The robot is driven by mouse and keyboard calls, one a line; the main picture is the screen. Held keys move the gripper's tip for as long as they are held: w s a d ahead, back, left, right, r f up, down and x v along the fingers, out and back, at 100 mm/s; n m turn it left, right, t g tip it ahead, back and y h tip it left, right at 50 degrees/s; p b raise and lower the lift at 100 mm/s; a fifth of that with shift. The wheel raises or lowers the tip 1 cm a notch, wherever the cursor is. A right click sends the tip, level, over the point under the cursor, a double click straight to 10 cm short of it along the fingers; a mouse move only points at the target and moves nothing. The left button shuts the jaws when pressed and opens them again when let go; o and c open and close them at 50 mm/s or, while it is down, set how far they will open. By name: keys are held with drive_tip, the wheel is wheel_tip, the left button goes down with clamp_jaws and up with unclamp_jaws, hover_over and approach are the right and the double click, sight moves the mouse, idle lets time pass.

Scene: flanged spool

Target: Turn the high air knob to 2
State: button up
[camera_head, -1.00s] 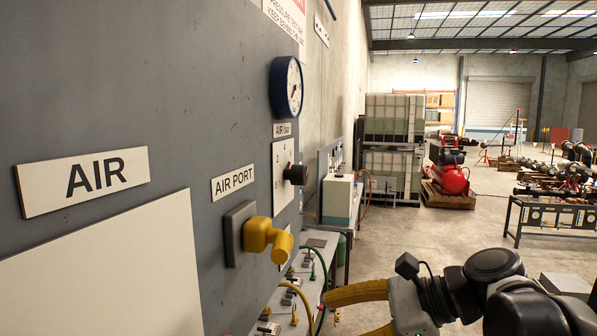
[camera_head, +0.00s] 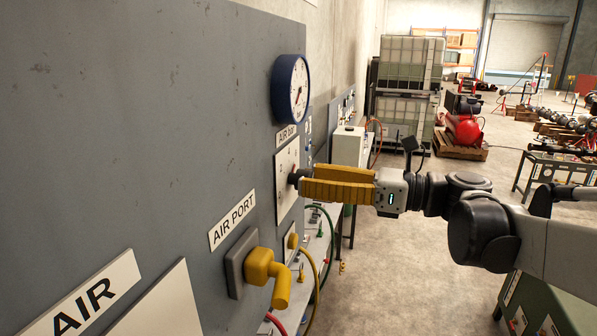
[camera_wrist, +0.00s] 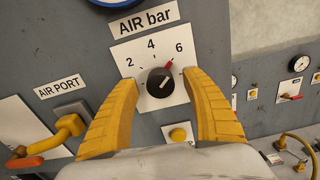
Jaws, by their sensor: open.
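The black round knob (camera_wrist: 160,83) sits on a white dial plate (camera_wrist: 122,54) marked 2, 4 and 6, under the "AIR bar" label (camera_wrist: 144,19). A red pointer at the knob points up and right, between 4 and 6. In the head view the knob (camera_head: 293,178) is partly hidden by my fingers. My gripper (camera_wrist: 162,80) is open, with one yellow finger on each side of the knob. In the head view my gripper (camera_head: 304,181) reaches the panel from the right. I cannot tell whether the fingers touch the knob.
A blue-rimmed gauge (camera_head: 291,89) is above the dial. A yellow air port elbow (camera_head: 268,274) sticks out at lower left. A yellow button (camera_wrist: 178,135) is below the dial. A bench with hoses (camera_head: 318,250) stands beyond the panel.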

drive_tip(key=shift+x, duration=0.95)
drive_tip(key=c, duration=1.2)
drive_tip(key=shift+n, duration=0.3)
drive_tip(key=n+b, duration=0.1)
drive_tip(key=n, duration=0.3)
drive_tip(key=shift+s, duration=0.1)
drive_tip(key=n+b, duration=0.1)
drive_tip(key=n, duration=0.4)
drive_tip(key=shift+s+b, duration=0.1)
drive_tip(key=shift+b, duration=0.2)
drive_tip(key=n+b, duration=0.1)
drive_tip(key=n, duration=0.4)
drive_tip(key=shift+f, duration=0.1)
drive_tip(key=n+b, duration=0.1)
drive_tip(key=n, duration=0.4)
